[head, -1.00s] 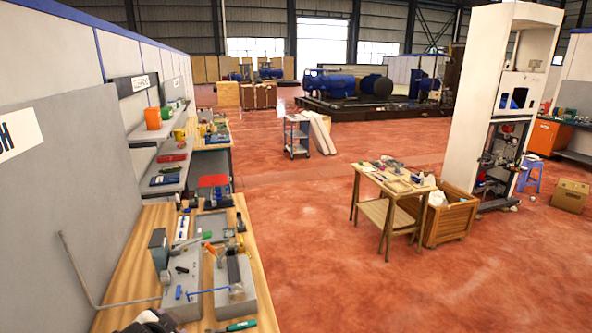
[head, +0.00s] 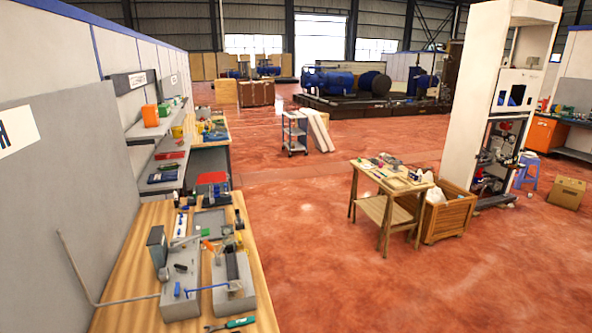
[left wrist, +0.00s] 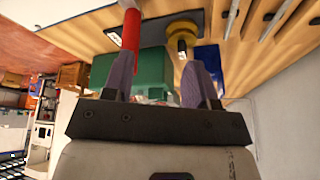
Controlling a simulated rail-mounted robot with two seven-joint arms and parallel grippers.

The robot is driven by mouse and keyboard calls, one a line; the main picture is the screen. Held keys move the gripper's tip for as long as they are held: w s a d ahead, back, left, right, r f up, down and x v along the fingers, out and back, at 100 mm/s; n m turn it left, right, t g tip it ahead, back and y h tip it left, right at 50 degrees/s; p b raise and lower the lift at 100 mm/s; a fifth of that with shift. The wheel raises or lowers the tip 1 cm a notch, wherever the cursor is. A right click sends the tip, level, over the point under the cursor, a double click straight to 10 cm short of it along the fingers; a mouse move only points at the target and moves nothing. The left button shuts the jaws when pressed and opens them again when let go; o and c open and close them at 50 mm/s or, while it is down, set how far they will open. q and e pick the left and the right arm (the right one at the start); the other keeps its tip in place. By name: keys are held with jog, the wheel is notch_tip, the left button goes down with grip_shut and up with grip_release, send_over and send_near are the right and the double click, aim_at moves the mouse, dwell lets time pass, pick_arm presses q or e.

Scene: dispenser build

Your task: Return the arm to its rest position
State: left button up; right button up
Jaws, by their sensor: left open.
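My left gripper (left wrist: 160,78) shows in the left wrist view with its two grey-purple fingers apart. It is open, and I see nothing held between the fingers. A red bar (left wrist: 131,32) shows just past the tip of the left-hand finger; I cannot tell whether they touch. A dark and yellow knob-like part (left wrist: 182,30) is beyond the other finger. A green block-like thing (left wrist: 150,72) fills the space behind. No arm or gripper of mine shows in the head view now. My right gripper is in neither view.
The wooden workbench (head: 130,250) at left carries grey fixtures (head: 182,297), a bent grey rod and a green-handled tool (head: 240,322). A small wooden table (head: 372,178) and a crate (head: 455,217) stand at right. The red floor between is open.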

pick_arm(q)
jog(key=s+r+g+p, duration=0.1)
jog(key=s+r+p, duration=0.2)
jog(key=r+p, duration=1)
jog(key=shift+r+p, duration=0.25)
jog(key=shift+p, duration=0.85)
jog(key=shift+s, duration=0.1)
jog(key=shift+c, duration=0.4)
